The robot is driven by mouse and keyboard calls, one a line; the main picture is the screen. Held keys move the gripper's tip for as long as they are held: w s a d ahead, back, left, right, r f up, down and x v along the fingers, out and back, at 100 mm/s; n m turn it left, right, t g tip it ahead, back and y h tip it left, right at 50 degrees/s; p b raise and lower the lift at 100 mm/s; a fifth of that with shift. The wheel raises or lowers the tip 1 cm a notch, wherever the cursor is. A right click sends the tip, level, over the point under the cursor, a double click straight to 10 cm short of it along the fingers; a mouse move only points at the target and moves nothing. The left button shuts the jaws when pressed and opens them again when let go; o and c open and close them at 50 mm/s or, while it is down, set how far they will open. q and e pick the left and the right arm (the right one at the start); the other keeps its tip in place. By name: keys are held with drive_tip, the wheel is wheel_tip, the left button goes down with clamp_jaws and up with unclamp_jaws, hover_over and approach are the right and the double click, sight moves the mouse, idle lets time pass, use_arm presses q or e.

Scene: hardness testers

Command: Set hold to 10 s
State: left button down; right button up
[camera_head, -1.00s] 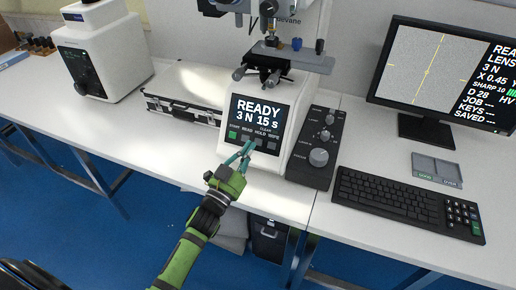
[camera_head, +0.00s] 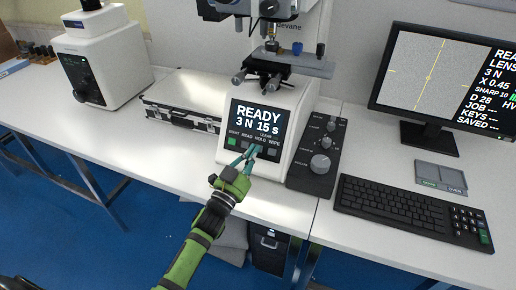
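The white hardness tester (camera_head: 288,100) stands mid-table. Its dark front screen (camera_head: 258,118) reads "READY 3 N 15 s". Below the readout is a row of keys labelled START, READ, HOLD and WIPE; the START key (camera_head: 232,141) is green and the WIPE key (camera_head: 272,152) is grey. My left gripper (camera_head: 254,150) reaches up from below with its teal fingers converging to a shut tip. The tip is at the HOLD key and covers most of it; I cannot tell whether it touches. My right gripper is not in view.
A knob console (camera_head: 314,172) stands right of the tester. A keyboard (camera_head: 405,209), a small two-key pad (camera_head: 440,177) and a monitor (camera_head: 440,85) are farther right. A silver case (camera_head: 182,105) lies behind left, with another white machine (camera_head: 102,60) beyond it.

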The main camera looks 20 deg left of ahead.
use_arm(q)
drive_tip(key=shift+w+f, duration=0.1)
drive_tip(key=shift+f, duration=0.05)
idle(0.8)
drive_tip(key=shift+w+f+b, duration=0.1)
drive_tip(key=shift+w+b, duration=0.2)
drive_tip(key=shift+w+f, duration=0.2)
idle(0.6)
drive_tip(key=shift+r, duration=0.1)
drive_tip(key=shift+s+r+p, duration=0.35)
drive_tip(key=shift+s+p, duration=0.1)
drive_tip(key=shift+s, duration=0.2)
drive_tip(key=s+p, duration=0.1)
drive_tip(key=s+r+p, duration=0.1)
drive_tip(key=s+p, duration=0.1)
drive_tip(key=s+r+p, duration=0.1)
drive_tip(key=shift+s+r, duration=0.15)
drive_tip(key=shift+r, duration=0.1)
